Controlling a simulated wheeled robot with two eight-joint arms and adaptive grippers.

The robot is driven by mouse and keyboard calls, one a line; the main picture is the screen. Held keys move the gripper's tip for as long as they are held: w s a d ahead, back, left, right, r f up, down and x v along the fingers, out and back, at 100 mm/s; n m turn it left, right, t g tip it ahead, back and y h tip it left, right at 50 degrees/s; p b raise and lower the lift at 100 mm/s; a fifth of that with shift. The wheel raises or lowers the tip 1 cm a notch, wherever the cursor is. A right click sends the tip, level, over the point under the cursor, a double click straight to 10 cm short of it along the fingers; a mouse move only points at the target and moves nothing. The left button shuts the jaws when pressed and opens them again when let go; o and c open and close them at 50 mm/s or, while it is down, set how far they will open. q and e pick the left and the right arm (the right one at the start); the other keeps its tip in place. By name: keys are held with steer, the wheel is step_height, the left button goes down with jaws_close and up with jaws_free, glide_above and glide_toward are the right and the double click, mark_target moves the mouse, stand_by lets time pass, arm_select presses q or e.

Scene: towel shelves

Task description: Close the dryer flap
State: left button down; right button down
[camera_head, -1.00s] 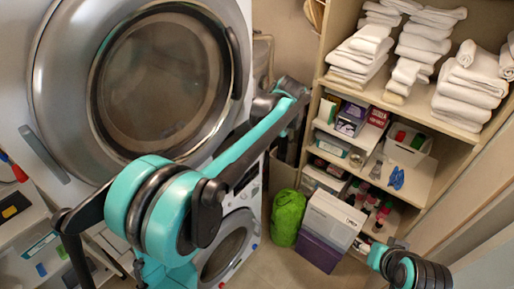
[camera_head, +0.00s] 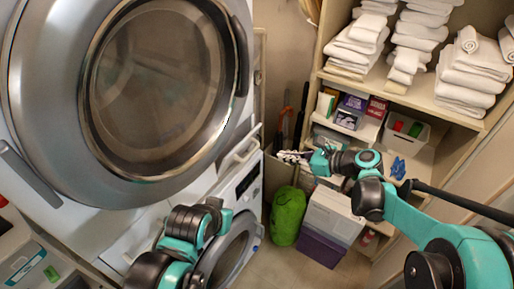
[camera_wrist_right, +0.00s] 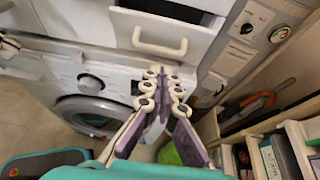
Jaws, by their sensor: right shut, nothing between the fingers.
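The dryer is the upper machine. Its large round silver door (camera_head: 160,178) with dark glass fills the upper left of the head view; it appears to lie against the machine front, but I cannot tell if it is fully latched. My right gripper (camera_head: 281,156) is shut and empty, pointing left, to the right of the dryer and away from its door.
A washer (camera_head: 243,187) stands below the dryer. An umbrella-like handle (camera_wrist_right: 258,103) shows in the wrist view.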

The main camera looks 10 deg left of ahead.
steer(key=b, duration=0.1)
glide_toward(244, 145)
steer(key=f, duration=0.1)
steer(key=a+f, duration=0.1)
steer(key=f, duration=0.1)
steer(key=shift+a+f, duration=0.15)
steer(key=shift+f, duration=0.1)
steer(key=a, duration=0.1)
steer(key=w+a+r, duration=0.1)
steer(key=a, duration=0.1)
steer(key=shift+w, duration=0.1)
steer(key=shift+w+a+r+b, duration=0.15)
steer(key=shift+a+r+b, duration=0.05)
steer(key=shift+a+b, duration=0.15)
